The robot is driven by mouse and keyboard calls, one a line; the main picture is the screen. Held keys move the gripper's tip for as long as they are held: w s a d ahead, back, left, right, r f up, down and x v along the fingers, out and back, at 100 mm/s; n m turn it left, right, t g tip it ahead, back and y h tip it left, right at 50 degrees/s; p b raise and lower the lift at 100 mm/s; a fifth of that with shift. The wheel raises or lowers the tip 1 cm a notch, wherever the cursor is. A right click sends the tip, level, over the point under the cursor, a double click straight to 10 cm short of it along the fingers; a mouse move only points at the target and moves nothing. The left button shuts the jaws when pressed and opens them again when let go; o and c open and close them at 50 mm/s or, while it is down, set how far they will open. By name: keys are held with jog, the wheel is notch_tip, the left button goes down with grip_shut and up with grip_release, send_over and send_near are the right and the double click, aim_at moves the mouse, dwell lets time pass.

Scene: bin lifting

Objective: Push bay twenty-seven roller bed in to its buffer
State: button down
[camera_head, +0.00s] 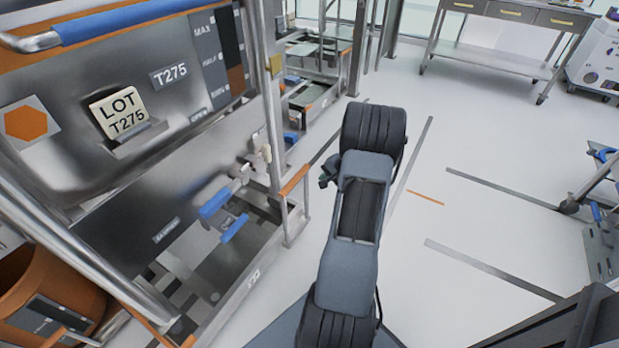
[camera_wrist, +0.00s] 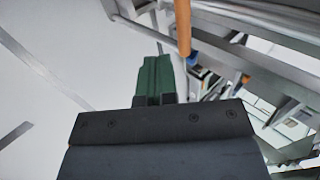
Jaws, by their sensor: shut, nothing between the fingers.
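A low steel frame (camera_head: 225,318) with a dark number marking, too small to read surely, stands on the floor at the left. I take it for the bay's roller bed. An upright handle with an orange grip (camera_head: 294,181) rises at its right end; an orange grip (camera_wrist: 183,28) also shows in the wrist view, beyond and right of my fingertips. My gripper (camera_head: 325,181) is small and partly hidden by my arm, right of the grip. In the wrist view its green fingers (camera_wrist: 155,64) are together and empty, with a visible gap to the grip. The rollers are not clearly visible.
A steel bin (camera_head: 62,165) labelled T275 hangs above the frame, with blue-handled valves (camera_head: 215,203) below it. An orange drum (camera_head: 55,282) is at lower left. A cart (camera_head: 603,245) stands far right, a steel bench (camera_head: 505,55) behind.

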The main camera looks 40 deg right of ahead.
jog(key=w+r+b+x, duration=0.1)
jog(key=b+x, duration=0.2)
jog(key=x, duration=0.9)
jog(key=shift+w+a, duration=0.25)
jog(key=shift+w, duration=0.25)
